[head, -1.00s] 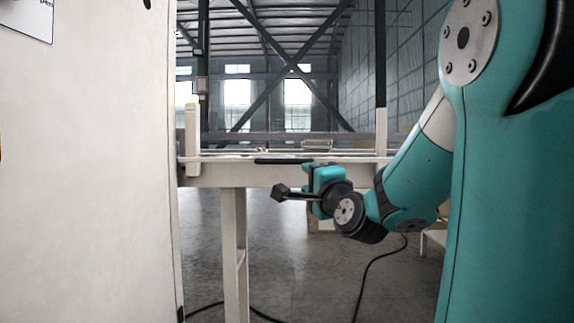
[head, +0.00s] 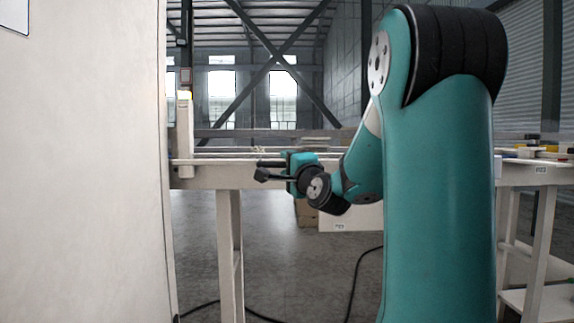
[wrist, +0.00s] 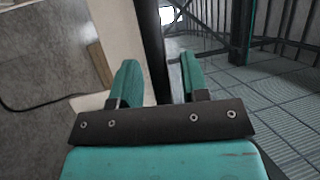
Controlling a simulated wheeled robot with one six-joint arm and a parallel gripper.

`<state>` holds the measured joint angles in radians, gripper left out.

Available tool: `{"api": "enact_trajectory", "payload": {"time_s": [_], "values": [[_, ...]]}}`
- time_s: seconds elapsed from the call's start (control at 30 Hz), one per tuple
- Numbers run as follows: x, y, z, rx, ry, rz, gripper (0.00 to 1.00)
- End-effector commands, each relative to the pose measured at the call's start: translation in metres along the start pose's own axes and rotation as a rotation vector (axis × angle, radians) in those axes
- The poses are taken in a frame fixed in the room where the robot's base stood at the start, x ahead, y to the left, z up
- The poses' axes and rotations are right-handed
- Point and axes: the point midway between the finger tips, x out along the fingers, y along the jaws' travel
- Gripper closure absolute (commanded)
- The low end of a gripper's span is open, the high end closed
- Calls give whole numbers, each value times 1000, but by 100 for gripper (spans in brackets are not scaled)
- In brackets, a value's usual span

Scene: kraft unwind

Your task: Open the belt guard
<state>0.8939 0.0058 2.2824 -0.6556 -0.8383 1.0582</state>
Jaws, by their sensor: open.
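I cannot make out a belt guard for certain in either view. My gripper (head: 272,170) is in front of a white frame (head: 205,177) in the head view, at about the height of its top rail. In the wrist view my gripper (wrist: 157,74) has its two teal fingers apart. A dark strip (wrist: 152,45) runs up the picture between and beyond the fingers, beside a pale beam (wrist: 118,35). I cannot tell whether the strip touches the fingers or what it belongs to.
A large white panel (head: 82,170) fills the left of the head view. A white table (head: 530,172) with small coloured items on top stands at the right. A black cable (head: 355,285) lies on the floor. The grey floor (head: 300,285) below my gripper is otherwise open.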

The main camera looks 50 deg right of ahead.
Motion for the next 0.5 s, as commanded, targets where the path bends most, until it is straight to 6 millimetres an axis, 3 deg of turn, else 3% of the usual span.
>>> {"api": "enact_trajectory", "payload": {"time_s": [0.07,0.23,0.5], "values": [[0,0,-1,0,2,0,59],[0,0,-1,0,2,0,98],[0,-2,0,1,0,4,100]]}}
